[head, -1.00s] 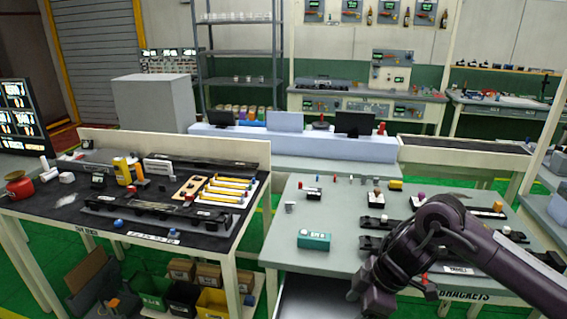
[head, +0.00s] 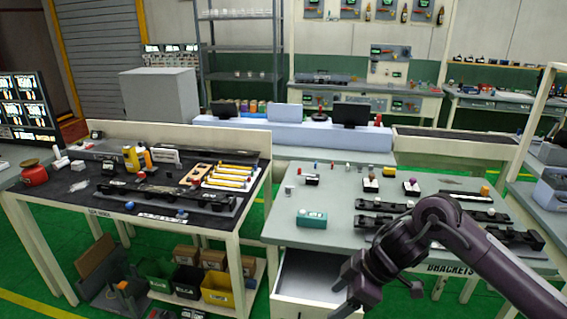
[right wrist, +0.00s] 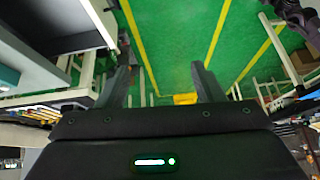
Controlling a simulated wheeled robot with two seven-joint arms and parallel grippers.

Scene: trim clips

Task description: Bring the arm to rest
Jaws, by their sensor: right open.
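My right arm (head: 440,232) comes in from the right in the head view, bent at the elbow. Its gripper (head: 352,294) hangs low in front of the right table, beside an open drawer (head: 310,272). In the right wrist view the two fingers of my right gripper (right wrist: 162,85) stand apart with nothing between them. Green floor with yellow lines shows beyond them. My left gripper is in neither view.
The right table (head: 335,235) holds a teal box (head: 312,219), black rails and small parts. The left table (head: 110,215) holds rails, yellow-handled tools and a red object (head: 34,173). Bins (head: 217,288) stand on its lower shelf. Green floor is free between the tables.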

